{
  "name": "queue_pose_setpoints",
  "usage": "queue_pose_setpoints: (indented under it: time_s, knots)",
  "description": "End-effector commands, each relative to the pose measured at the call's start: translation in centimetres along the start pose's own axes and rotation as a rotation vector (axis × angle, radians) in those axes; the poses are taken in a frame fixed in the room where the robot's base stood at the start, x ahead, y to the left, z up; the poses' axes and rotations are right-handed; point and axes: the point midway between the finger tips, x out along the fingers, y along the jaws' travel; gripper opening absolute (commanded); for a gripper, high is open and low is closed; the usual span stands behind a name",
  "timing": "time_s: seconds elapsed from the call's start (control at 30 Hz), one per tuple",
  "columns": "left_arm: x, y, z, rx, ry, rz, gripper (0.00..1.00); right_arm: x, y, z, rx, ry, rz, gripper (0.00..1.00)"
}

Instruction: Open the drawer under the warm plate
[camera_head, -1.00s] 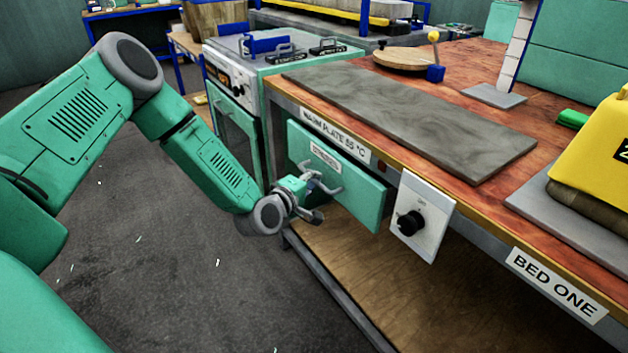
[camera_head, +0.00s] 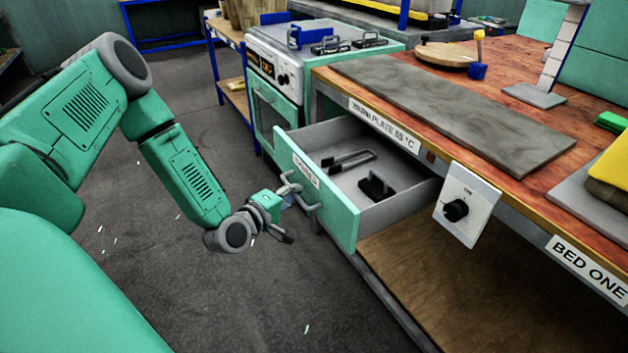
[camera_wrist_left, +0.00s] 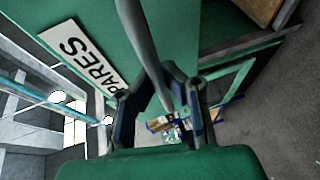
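The drawer with a green front (camera_head: 335,205) stands pulled out under the grey warm plate (camera_head: 450,115). A label on the bench edge (camera_head: 385,125) reads warm plate 55 °C. Two dark items, one a long handle (camera_head: 347,159) and one a black block-like piece (camera_head: 376,186), lie inside the drawer. My left gripper (camera_head: 288,196) is at the grey drawer handle (camera_head: 312,208). In the left wrist view the handle bar (camera_wrist_left: 146,50) runs between the fingers (camera_wrist_left: 165,85), which close in on it. My right gripper is not in view.
A white control box with a black knob (camera_head: 456,210) hangs right of the drawer. A green oven-like cabinet (camera_head: 272,112) stands behind and left of it. A wooden lower shelf (camera_head: 430,265) lies below.

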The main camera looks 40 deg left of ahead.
Motion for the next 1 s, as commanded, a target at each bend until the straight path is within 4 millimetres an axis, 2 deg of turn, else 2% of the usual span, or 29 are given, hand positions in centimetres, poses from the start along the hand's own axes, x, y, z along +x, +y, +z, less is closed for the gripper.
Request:
queue_pose_setpoints:
  time_s: [0.03, 0.1, 0.33, 0.53, 0.87, 0.97, 1.0]
  knots:
    - [-1.3, -0.6, -0.3, -0.003, -0.006, -0.018, 0.0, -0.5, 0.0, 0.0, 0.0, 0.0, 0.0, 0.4]
    - [-2.5, -0.8, -0.7, -0.004, -0.007, -0.016, 0.0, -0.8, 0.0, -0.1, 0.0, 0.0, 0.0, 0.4]
    - [-4.9, -1.5, -1.7, -0.005, -0.01, -0.016, 0.0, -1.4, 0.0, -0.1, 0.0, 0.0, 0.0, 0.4]
    - [-5.6, -1.8, -2.0, -0.004, -0.011, -0.017, 0.0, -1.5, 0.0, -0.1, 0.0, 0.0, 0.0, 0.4]
    - [-5.7, -1.8, -2.0, -0.003, -0.011, -0.018, 0.0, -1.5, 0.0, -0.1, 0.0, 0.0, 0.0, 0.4]
    - [-5.7, -1.8, -2.1, -0.003, -0.01, -0.016, 0.31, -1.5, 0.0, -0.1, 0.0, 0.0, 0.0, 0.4]
    - [-5.7, -1.7, -2.1, -0.003, -0.01, -0.014, 0.31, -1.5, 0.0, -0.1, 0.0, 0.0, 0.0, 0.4]
